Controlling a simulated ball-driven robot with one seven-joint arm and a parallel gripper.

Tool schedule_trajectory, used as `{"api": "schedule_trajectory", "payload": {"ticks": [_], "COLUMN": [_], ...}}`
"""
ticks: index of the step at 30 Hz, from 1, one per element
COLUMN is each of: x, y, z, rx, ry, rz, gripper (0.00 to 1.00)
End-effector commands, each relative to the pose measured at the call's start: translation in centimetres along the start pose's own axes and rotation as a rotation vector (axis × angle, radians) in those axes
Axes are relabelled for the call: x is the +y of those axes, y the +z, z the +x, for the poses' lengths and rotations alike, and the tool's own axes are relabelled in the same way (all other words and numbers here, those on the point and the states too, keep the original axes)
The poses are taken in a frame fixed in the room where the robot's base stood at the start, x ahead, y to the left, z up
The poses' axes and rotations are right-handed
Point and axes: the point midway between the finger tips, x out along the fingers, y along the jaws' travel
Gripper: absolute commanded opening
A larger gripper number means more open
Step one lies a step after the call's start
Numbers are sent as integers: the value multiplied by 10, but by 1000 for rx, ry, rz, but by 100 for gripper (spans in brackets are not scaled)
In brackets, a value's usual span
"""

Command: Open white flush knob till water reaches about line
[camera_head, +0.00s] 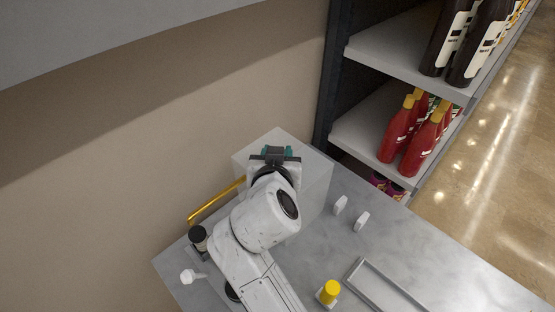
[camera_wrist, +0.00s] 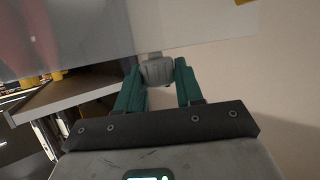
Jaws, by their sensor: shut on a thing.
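My gripper (camera_head: 278,153) is at the upper part of a translucent box-like tank (camera_head: 316,190) beside the wall. In the wrist view its two teal fingers (camera_wrist: 158,84) are shut on a pale grey-white knob (camera_wrist: 156,69). The knob sits against the edge of a pale translucent surface (camera_wrist: 110,45), which looks like the tank. In the head view my arm and gripper hide the knob and much of the tank. I cannot make out a water level or a line in either view.
A yellow-topped knob (camera_head: 330,291), two small white pieces (camera_head: 340,205) and a grey metal frame (camera_head: 360,280) are on the grey table (camera_head: 430,255). A gold bar (camera_head: 215,201) lies left of the tank. A shelf (camera_head: 375,155) with bottles stands behind right.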

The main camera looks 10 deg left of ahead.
Motion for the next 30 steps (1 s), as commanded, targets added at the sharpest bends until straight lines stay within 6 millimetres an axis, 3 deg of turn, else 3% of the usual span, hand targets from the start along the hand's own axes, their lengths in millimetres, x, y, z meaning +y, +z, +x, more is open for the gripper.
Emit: {"api": "schedule_trajectory", "payload": {"ticks": [20, 21, 28, 30], "x": [-1, -1, 0, 0], "y": [-2, -2, -1, -1], "z": [0, 0, 0, 0], "rx": [2, 2, 0, 0], "ry": [58, 58, 60, 60], "rz": [27, 27, 26, 26], "gripper": [6, 37, 59, 59]}}
